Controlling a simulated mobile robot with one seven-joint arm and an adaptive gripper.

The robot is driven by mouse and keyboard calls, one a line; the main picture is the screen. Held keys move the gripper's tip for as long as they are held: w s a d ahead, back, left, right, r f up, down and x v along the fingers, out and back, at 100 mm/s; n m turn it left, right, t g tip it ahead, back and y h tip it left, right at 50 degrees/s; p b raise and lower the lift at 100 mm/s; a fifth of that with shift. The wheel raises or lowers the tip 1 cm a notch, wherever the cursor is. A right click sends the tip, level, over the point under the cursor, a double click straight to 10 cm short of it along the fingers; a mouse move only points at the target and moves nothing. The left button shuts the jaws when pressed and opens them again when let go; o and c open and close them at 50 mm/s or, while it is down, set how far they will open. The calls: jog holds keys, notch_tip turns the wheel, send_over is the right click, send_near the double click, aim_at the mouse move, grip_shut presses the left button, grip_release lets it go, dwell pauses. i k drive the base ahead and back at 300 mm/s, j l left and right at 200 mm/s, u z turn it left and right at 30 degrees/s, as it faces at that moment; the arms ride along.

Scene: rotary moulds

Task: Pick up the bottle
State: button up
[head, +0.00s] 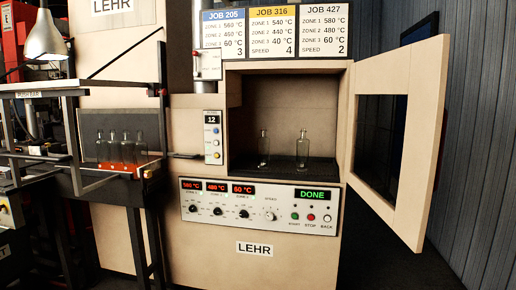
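Two clear glass bottles stand in the open chamber of the lehr (262,235). Several more clear bottles (114,148) stand close together at the left, by a red strip. I cannot tell which bottle the task means. My gripper is not in view.
The lehr's windowed door (416,140) is swung open to the right. The control panel (260,207) below the chamber reads DONE. A button box (213,137) showing 12 is left of the opening. A dark-framed stand (90,183) and lamp (45,38) are at the left.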

aim_at(263, 142)
jog(key=i+j+z, duration=0.15)
jog(key=i+z, duration=0.2)
jog(key=z, duration=0.15)
jog(key=i+j+z, duration=0.3)
jog(key=z, duration=0.2)
jog(key=i+j+z, duration=0.1)
jog(key=i+j, duration=0.15)
jog(key=i+j+z, duration=0.1)
jog(key=i+j, duration=0.15)
jog(key=j, duration=0.2)
jog(key=i+j, duration=0.25)
jog(key=j, duration=0.15)
jog(key=i+j, duration=0.25)
jog(key=j, duration=0.15)
jog(key=i+j, duration=0.25)
jog(key=i+j+z, duration=0.1)
jog(key=i+j, duration=0.15)
jog(key=j, duration=0.25)
jog(key=i+j, duration=0.2)
jog(key=j, duration=0.2)
